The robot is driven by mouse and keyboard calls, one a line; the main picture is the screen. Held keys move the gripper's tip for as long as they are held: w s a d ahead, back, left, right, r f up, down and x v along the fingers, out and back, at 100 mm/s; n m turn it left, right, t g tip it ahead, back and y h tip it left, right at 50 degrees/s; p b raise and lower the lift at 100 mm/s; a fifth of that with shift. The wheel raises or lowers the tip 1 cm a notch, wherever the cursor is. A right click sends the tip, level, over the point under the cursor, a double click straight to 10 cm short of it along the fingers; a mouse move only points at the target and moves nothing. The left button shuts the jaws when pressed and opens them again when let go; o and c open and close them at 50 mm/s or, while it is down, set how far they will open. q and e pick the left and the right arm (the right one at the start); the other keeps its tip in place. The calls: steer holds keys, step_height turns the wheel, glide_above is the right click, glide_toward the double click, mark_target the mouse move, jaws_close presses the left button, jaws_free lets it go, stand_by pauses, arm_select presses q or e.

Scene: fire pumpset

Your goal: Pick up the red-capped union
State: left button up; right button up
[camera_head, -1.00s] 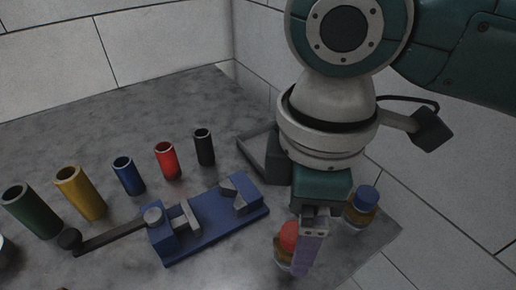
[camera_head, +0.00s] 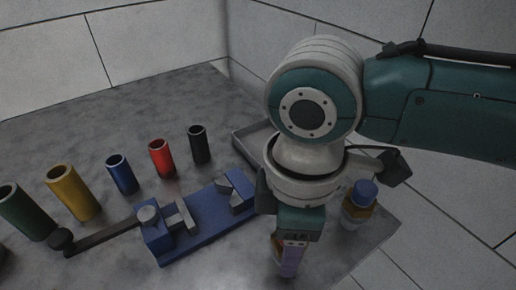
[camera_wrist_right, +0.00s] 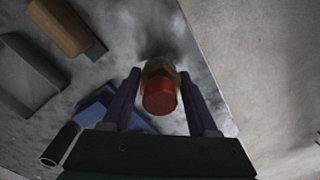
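The red-capped union is upright near the table's front right edge; in the right wrist view its red cap (camera_wrist_right: 160,97) and brass-coloured body lie between my two fingers. My right gripper (camera_wrist_right: 160,85) has come down around it, with narrow gaps beside the cap. I cannot tell whether the fingertips touch the body. In the head view my right gripper (camera_head: 289,262) points down and hides most of the union. My left gripper is not in view.
A blue-capped union (camera_head: 360,203) stands just right of my gripper. A blue vise (camera_head: 200,222) lies to the left. Behind it stand several tubes, including a red one (camera_head: 161,158). A grey tray (camera_head: 252,140) is behind my wrist. An orange-brown object (camera_wrist_right: 60,25) shows in the wrist view.

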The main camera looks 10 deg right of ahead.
jaws_close()
stand_by(0.6)
